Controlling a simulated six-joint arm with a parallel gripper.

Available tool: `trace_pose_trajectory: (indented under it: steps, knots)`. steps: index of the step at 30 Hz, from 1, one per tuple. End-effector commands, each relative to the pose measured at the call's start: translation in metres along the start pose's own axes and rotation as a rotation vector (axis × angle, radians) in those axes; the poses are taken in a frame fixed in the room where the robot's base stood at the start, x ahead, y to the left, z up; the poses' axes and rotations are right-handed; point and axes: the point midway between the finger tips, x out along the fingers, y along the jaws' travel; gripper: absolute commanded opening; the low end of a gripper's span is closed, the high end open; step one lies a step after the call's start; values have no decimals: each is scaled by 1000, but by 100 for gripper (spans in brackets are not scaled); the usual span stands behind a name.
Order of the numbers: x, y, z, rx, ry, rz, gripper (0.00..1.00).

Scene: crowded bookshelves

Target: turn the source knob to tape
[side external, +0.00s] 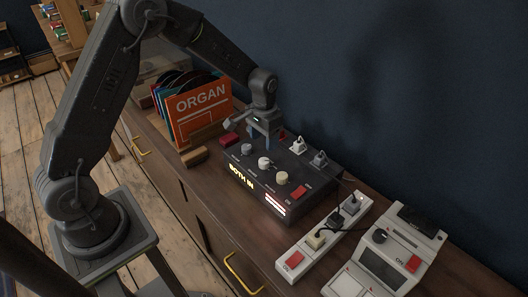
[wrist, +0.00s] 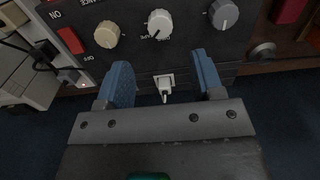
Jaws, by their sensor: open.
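The black amplifier box (side external: 245,172) stands on the wooden cabinet with a row of knobs on top. The middle white knob (wrist: 160,23) has small lettering beside it that seems to read TAPE; it also shows in the side view (side external: 265,162).
A white plug (wrist: 164,85) sits between my fingers at the box's back. Sleeved records (side external: 200,103) stand left of the box. A power strip (side external: 320,237) and a white tape device (side external: 388,262) stand right. The dark wall is close behind. The box shows a lit BOTH IN sign.

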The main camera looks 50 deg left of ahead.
Motion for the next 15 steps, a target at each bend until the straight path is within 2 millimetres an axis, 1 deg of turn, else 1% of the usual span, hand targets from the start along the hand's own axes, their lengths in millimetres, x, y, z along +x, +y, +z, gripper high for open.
trace_pose_trajectory:
  steps: [1, 3, 6, 10, 15]
  knots:
    - [-12, 0, -1, 0, 5, -1, 61]
    - [-24, 0, -1, 0, 5, -1, 61]
    - [-38, 0, -1, 0, 3, 0, 61]
    - [-47, 0, 0, 0, 1, 0, 61]
    - [-50, 0, 0, 0, 0, 0, 61]
